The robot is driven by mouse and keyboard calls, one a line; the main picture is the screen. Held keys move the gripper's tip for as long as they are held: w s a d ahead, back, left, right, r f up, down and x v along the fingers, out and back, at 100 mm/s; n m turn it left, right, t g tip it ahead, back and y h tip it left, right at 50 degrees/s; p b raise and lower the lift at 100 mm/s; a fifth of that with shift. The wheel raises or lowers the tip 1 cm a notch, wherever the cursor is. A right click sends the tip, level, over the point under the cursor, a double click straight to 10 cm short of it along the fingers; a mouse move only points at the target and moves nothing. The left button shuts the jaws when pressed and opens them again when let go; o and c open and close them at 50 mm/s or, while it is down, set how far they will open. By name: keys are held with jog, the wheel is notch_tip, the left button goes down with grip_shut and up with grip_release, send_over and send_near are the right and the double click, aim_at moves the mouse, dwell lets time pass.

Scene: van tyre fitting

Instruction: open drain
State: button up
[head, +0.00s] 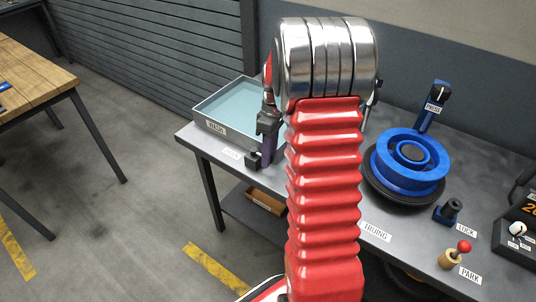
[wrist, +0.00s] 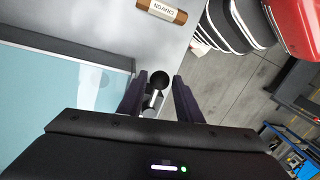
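The wash tray (head: 215,128) stands at the left end of the grey bench, with pale blue-green liquid in it. In the wrist view the tray's dark rim (wrist: 70,47) runs along the left. A drain valve with a round black knob and a silver stem (wrist: 158,82) sits beside the tray's corner. My gripper (wrist: 157,88) has its two dark purple fingers apart, one on each side of the valve. I cannot tell whether either finger touches it. In the head view my gripper (head: 268,145) shows partly beside the tray, and my arm blocks what is behind it.
A brown cylinder labelled CRAYON (wrist: 162,10) lies near the bench edge. A blue wheel-shaped fixture (head: 408,165), a LOCK knob (head: 449,211) and a red-topped PARK lever (head: 456,254) are at the right. A wooden table (head: 30,80) stands far left, with open floor between.

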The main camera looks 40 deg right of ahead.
jog(key=shift+c, duration=0.5)
grip_shut()
